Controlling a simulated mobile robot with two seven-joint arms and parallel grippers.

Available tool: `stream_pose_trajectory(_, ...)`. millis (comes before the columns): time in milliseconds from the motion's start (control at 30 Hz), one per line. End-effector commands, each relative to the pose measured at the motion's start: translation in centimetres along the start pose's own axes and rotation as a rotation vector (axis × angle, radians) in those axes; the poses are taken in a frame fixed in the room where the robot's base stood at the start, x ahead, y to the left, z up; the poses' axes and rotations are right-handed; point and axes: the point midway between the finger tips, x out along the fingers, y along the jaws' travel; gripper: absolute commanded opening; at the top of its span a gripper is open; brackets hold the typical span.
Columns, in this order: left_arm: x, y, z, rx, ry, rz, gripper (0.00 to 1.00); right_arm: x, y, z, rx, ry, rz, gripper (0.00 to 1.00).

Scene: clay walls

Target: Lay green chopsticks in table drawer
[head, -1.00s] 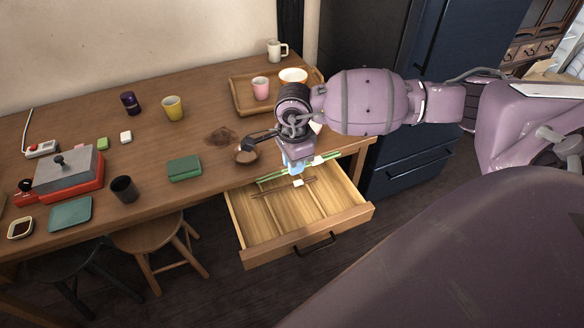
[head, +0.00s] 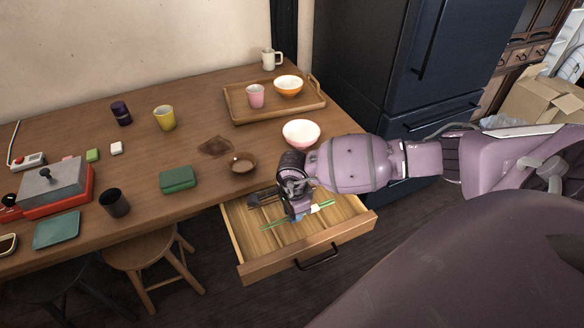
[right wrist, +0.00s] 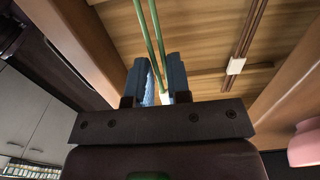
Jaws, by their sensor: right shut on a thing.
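My right gripper (head: 297,216) is low over the open table drawer (head: 275,264), shut on the green chopsticks (head: 322,208). The chopsticks stick out on both sides of the gripper, roughly level, running along the drawer's width. In the right wrist view the green chopsticks (right wrist: 151,32) pass between the two blue fingers (right wrist: 158,80). I cannot tell whether they touch the drawer floor. Dark brown chopsticks with a white band (right wrist: 236,66) lie in the drawer. My arm hides part of the drawer's back. My left gripper is not in view.
On the table near the drawer stand a brown bowl (head: 243,163), a pink-white bowl (head: 301,133) and a green box (head: 178,180). A wooden tray (head: 236,110) holds a pink cup and an orange bowl. A stool (head: 150,255) stands left of the drawer. A dark fridge (head: 400,60) stands behind.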

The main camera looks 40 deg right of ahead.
Motion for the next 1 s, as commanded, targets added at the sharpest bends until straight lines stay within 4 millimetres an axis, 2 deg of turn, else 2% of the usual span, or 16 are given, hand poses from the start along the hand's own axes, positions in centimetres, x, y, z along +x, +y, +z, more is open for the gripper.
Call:
stream_pose_trajectory(367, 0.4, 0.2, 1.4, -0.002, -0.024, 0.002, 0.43, 4.2, 0.1, 0.0, -0.001, 0.001, 0.004, 0.00)
stream_pose_trajectory(633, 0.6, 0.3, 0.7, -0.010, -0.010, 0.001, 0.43, 4.2, 0.0, 0.0, -0.001, 0.000, 0.000, 0.00)
stream_pose_trajectory(800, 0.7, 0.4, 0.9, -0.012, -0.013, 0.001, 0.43, 4.6, 0.0, 0.0, 0.000, 0.001, 0.001, 0.00)
stream_pose_trajectory(833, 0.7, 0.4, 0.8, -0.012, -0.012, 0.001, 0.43, 4.5, 0.0, 0.0, 0.000, 0.001, 0.000, 0.22)
stream_pose_trajectory(967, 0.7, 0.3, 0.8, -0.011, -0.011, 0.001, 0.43, 4.5, 0.0, 0.0, 0.000, 0.000, 0.000, 0.42)
stream_pose_trajectory(1000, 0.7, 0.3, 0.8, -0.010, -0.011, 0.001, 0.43, 4.5, 0.0, 0.0, 0.000, 0.000, 0.000, 0.43)
